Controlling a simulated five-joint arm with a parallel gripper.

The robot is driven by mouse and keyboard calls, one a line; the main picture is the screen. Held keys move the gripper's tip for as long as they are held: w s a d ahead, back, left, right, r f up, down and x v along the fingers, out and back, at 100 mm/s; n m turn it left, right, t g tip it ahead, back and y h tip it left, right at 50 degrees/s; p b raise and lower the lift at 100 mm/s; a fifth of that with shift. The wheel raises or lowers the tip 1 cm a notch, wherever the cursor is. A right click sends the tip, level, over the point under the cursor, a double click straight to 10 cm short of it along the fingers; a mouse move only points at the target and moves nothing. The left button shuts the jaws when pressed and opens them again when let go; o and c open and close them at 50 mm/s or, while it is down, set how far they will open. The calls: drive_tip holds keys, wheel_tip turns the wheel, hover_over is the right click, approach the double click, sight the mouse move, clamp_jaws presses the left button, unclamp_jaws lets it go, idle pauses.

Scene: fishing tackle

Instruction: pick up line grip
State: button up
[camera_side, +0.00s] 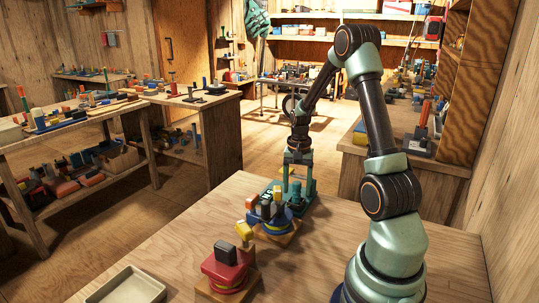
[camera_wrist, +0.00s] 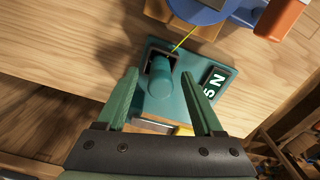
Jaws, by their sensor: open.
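A teal stand (camera_wrist: 192,58) lies flat on the wooden table, with a black panel marked "5 N" on its right side. On it a teal cylinder (camera_wrist: 160,80), which looks like the line grip, leans in front of a black square frame (camera_wrist: 162,58). A thin yellow line runs from near it up towards a blue spool (camera_wrist: 200,12). My gripper (camera_wrist: 160,74) is open and empty, with one finger on each side of the cylinder; I cannot tell whether they touch it. In the side view my gripper (camera_side: 298,176) is above the teal stand (camera_side: 312,203), partly hiding the cylinder.
The blue spool (camera_side: 270,212), on a wooden block with upright coloured pieces, stands close in front of the stand. A red spool (camera_side: 224,271) is nearer the camera. An empty tray (camera_side: 128,297) lies at front left.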

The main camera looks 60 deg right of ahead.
clamp_jaws()
drive_tip(key=shift+r, duration=0.15)
